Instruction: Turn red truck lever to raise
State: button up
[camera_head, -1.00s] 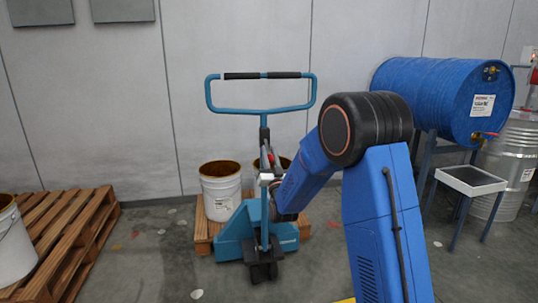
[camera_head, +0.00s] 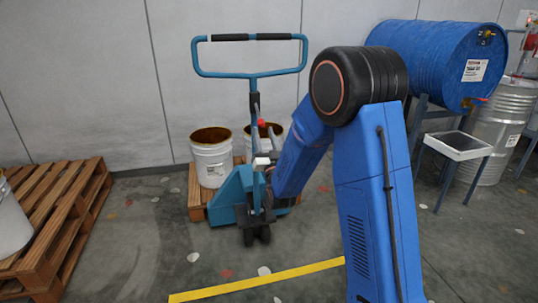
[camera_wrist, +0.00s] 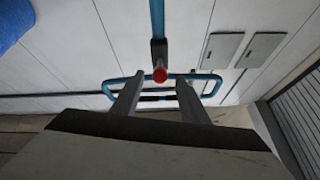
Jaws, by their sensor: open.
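The teal pallet truck (camera_head: 236,194) stands in front of the wall, its loop handle (camera_head: 250,74) upright. A small red lever knob (camera_head: 261,122) sits on its mast below the loop. In the wrist view the red lever knob (camera_wrist: 160,75) shows ahead, between the two finger lines, with the loop beyond it. My gripper (camera_wrist: 158,88) is open, and nothing shows between its fingers. In the head view my gripper (camera_head: 262,161) is low by the mast, below the red knob, and partly hidden by my arm. Contact with the lever cannot be told.
White buckets (camera_head: 212,158) stand on a small pallet (camera_head: 198,203) behind the truck. A larger wooden pallet (camera_head: 62,222) is at left. A blue drum (camera_head: 430,62) on a stand and a small tray table (camera_head: 458,147) are at right. A yellow floor line (camera_head: 255,281) crosses the front.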

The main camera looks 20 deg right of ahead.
jog(key=v, duration=0.9)
jog(key=shift+s, duration=0.1)
jog(key=s+d+g, duration=0.2)
jog(key=s+g, duration=0.4)
jog(key=s, duration=0.8)
jog(key=s+d+f+n+g, duration=0.1)
jog(key=s+g, duration=0.5)
jog(key=s, duration=0.8)
jog(key=s+d+f+n+g, duration=0.1)
jog(key=s+d+g, duration=0.3)
jog(key=s, duration=1)
jog(key=g, duration=0.3)
jog(key=shift+f, duration=0.1)
